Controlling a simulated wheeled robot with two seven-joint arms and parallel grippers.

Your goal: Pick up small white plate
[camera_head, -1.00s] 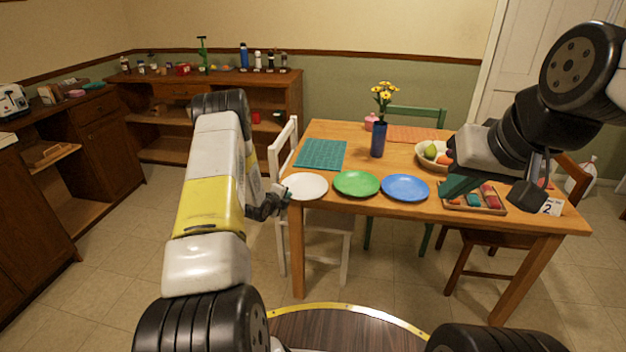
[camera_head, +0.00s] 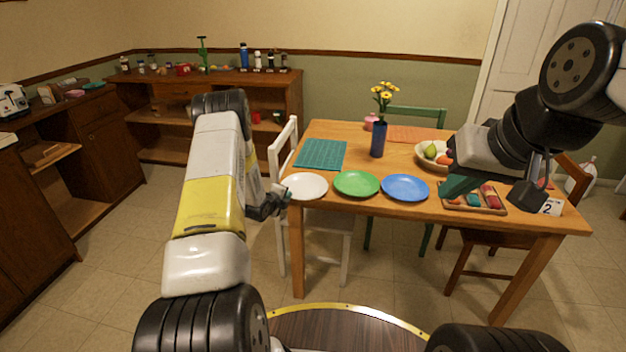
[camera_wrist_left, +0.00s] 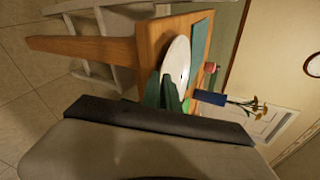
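The small white plate (camera_head: 305,187) lies flat at the left front corner of the wooden table (camera_head: 330,212). In the left wrist view the plate (camera_wrist_left: 177,62) is seen at a slant, just beyond the green finger pads. My left gripper (camera_head: 284,196) is at the plate's left rim, level with the table edge. Its fingers (camera_wrist_left: 165,94) overlap the near rim in the wrist view, and I cannot tell whether they touch or straddle it. My right gripper (camera_head: 495,190) is open and empty, its fingers wide apart over the table's right side.
A green plate (camera_head: 356,184) and a blue plate (camera_head: 405,188) lie in a row to the right. A teal mat (camera_head: 320,154), a blue vase (camera_head: 378,140) and a fruit bowl (camera_head: 424,158) are behind. A white chair (camera_head: 287,150) stands at the table's left side.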

